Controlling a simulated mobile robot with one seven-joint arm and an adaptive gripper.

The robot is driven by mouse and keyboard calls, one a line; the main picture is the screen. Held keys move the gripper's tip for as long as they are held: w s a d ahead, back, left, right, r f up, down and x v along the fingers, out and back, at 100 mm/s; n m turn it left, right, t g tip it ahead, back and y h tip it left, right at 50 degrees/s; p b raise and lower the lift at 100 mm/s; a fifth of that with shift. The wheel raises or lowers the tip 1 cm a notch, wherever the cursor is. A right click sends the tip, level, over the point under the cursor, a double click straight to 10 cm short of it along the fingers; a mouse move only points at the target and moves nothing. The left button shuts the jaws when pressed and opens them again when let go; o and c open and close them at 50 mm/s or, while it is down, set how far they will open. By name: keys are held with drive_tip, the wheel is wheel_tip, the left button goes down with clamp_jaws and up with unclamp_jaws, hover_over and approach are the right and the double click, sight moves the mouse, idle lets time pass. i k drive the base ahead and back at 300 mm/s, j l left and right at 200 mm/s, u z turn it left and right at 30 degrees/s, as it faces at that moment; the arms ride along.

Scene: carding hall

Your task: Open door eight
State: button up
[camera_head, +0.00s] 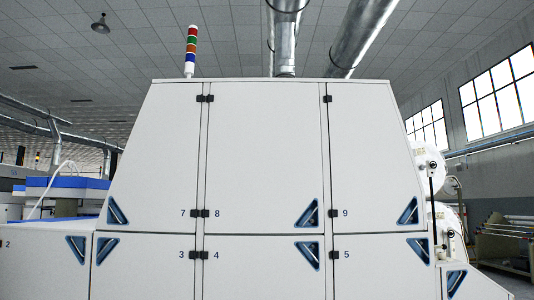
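Door eight (264,150) is the wide, pale upper middle panel of a large machine, with the number 8 near its lower left corner. It looks shut, flush with the panels around it. Dark hinges (205,213) show along its left edge. A blue-edged triangular recessed handle (308,214) is at its lower right corner. My gripper is not in view.
Door seven (160,160) is to the left and door nine (365,150) to the right. Doors three (145,270), four (255,275) and five (370,270) are below. Reels (428,165) stand at the machine's right side. A signal lamp (191,50) stands on top.

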sight(265, 174)
drive_tip(key=i+l+z, duration=0.25)
drive_tip(key=i, duration=1.25)
drive_tip(key=i+l+z, duration=0.1)
drive_tip(key=i+z, duration=0.2)
drive_tip(key=i, duration=1.2)
